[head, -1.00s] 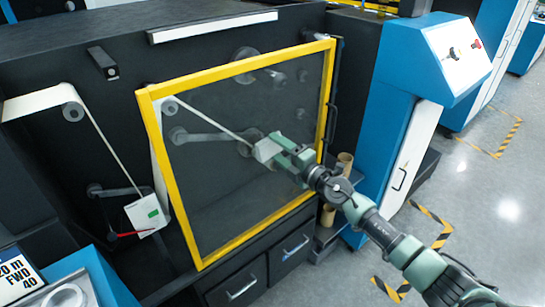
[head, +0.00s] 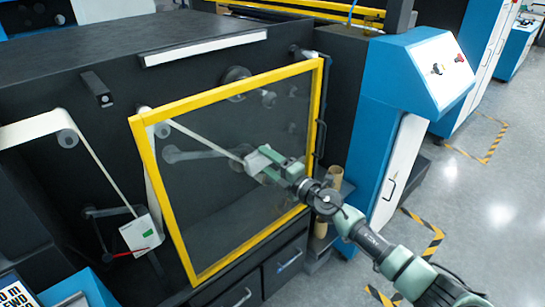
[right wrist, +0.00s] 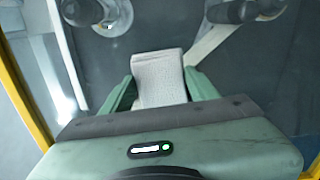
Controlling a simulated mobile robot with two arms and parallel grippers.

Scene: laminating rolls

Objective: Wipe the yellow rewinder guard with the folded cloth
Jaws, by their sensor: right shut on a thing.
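The yellow rewinder guard (head: 140,150) is a yellow frame around a clear pane, upright on the front of the dark machine. My right gripper (head: 266,162) is in front of the middle of the pane, its arm coming in from the lower right. It is shut on the folded cloth (head: 255,162), a pale grey pad. In the right wrist view the cloth (right wrist: 158,78) sits between the two green fingers, facing the pane. I cannot tell for sure whether the cloth touches the pane. My left gripper is not in view.
Behind the pane are rollers and a white web. A black handle (head: 321,138) is at the guard's right edge. Open floor (head: 480,220) lies at right.

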